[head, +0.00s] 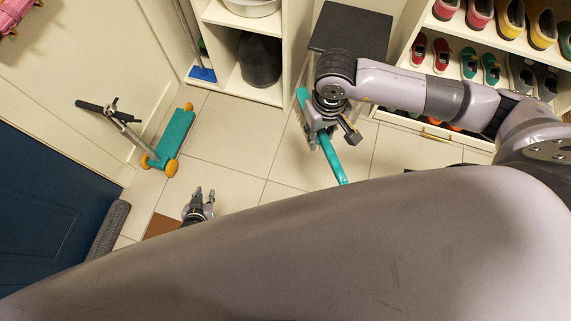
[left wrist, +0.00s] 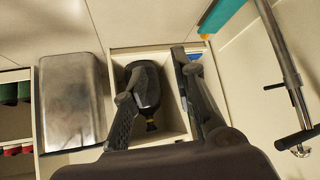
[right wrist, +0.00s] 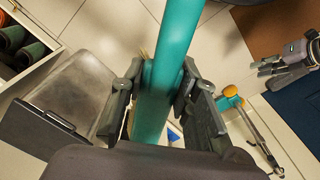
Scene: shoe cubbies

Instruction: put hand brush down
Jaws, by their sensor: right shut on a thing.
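The teal hand brush (head: 333,163) is held in my right gripper (head: 322,128), in front of the cubbies. Its handle points down in the head view, toward my arm, and pale bristles show at its upper end. In the right wrist view the brush handle (right wrist: 170,45) runs between the two fingers of my right gripper (right wrist: 160,85), which are shut on it. The brush appears to be above the floor; the exact height is unclear. My left gripper (head: 201,203) is over the floor at the left, empty, its fingers apart; they also show apart in the left wrist view.
A metal bin (left wrist: 72,105) with a dark lid (head: 350,30) stands beside the white cubby holding a dark rounded object (head: 260,60). A shoe rack (head: 455,42) is at right. A teal scooter (head: 176,132) stands at left. Floor tiles (head: 225,130) between are clear.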

